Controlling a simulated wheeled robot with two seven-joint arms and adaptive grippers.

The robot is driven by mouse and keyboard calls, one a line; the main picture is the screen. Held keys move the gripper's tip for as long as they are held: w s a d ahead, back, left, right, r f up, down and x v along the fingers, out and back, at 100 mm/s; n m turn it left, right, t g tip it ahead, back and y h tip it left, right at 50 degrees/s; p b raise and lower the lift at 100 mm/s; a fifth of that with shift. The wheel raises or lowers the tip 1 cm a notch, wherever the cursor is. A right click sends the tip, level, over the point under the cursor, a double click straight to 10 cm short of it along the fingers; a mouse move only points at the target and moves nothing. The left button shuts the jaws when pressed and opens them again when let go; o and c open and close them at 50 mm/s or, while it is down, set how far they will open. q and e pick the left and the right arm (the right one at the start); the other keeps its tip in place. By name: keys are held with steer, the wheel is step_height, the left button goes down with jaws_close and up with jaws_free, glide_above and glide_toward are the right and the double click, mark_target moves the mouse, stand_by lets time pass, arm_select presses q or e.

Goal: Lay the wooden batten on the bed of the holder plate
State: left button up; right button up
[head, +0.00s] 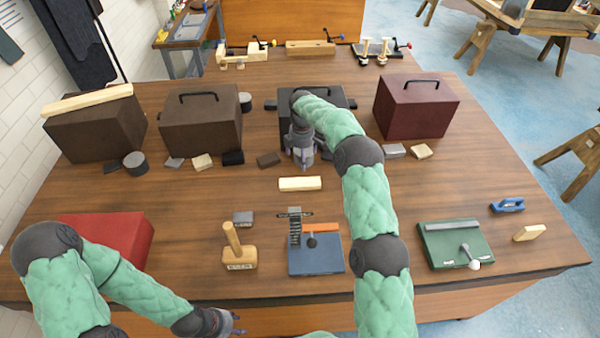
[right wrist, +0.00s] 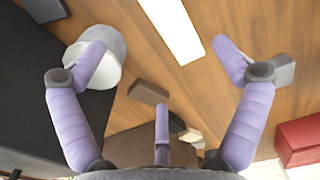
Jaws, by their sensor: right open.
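A pale wooden batten (head: 300,183) lies flat on the table in the middle; it also shows in the right wrist view (right wrist: 172,28). My right gripper (head: 302,163) is open and empty, pointing down just behind the batten; its spread fingers (right wrist: 160,70) do not touch it. A blue plate (head: 316,262) with a dark upright clamp and an orange bar lies in front of the batten. A green plate (head: 447,249) with a grey strip and a white-knobbed lever lies to the right. I cannot tell which is the holder plate. My left gripper (head: 236,324) is open and empty at the front edge.
Boxes with handles stand along the back, including a maroon one (head: 416,108); a longer pale batten (head: 87,100) lies on the left one. A wooden mallet (head: 236,250) stands left of the blue plate. A pale cylinder (right wrist: 103,66) is close to a right finger.

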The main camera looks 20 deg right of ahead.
steer(key=p, duration=0.1)
glide_above(302, 179)
steer(key=f, duration=0.6)
steer(key=shift+w+d, duration=0.2)
steer(key=shift+d, duration=0.1)
steer(key=shift+s+a+f+p, duration=0.1)
steer(key=shift+s+f+p, duration=0.15)
steer(key=shift+f, duration=0.55)
steer(key=shift+a+f, duration=0.15)
steer(key=shift+f, duration=1.8)
steer(key=shift+s, duration=0.1)
steer(key=c, duration=1.4)
arm_select(q)
step_height(302, 179, up, 3)
arm_select(e)
steer(key=shift+r, duration=0.15)
